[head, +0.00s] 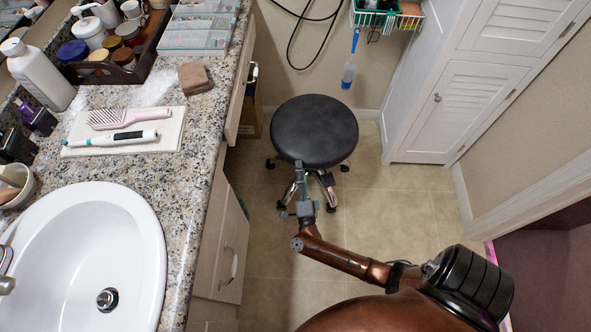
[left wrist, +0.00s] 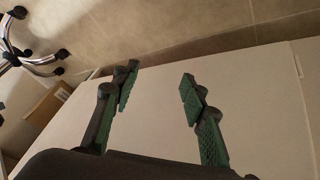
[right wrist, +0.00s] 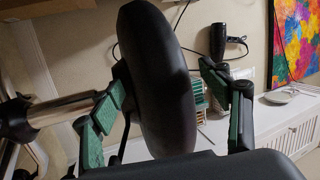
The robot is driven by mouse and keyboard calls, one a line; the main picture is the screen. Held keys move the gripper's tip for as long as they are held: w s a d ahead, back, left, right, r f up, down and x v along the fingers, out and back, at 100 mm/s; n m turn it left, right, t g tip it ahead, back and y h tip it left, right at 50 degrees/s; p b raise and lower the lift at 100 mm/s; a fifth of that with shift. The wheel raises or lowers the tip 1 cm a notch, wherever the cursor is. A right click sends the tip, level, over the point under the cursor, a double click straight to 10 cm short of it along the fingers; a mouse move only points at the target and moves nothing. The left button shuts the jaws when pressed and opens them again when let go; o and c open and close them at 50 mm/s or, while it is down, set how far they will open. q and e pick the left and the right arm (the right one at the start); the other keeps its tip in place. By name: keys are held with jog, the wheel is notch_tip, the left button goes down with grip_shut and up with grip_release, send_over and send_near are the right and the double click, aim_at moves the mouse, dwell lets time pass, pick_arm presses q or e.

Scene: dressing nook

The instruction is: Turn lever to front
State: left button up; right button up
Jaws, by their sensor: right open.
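The black round stool (head: 314,130) stands on the tiled floor, its chrome legs and casters partly hidden by my right arm. My right gripper (head: 301,178) is at the stool's near edge, open. In the right wrist view the seat (right wrist: 157,80) shows edge-on between the spread fingers (right wrist: 165,85); I cannot tell whether they touch it. A thin dark strip beside the left finger may be a lever, but I cannot tell. A faucet part (head: 6,285) shows at the sink's left edge. My left gripper (left wrist: 158,88) is open and empty before a pale panel, outside the head view.
The counter (head: 190,190) with the sink (head: 130,225) and drawers runs along the left. A white louvered cabinet (head: 470,100) stands at the right. A wire basket (head: 388,20) with a blue brush hangs behind the stool. Floor right of the stool is clear.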

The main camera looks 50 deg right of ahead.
jog(key=shift+w+d+r, duration=0.1)
jog(key=shift+w+d, duration=0.05)
jog(key=shift+w, duration=0.05)
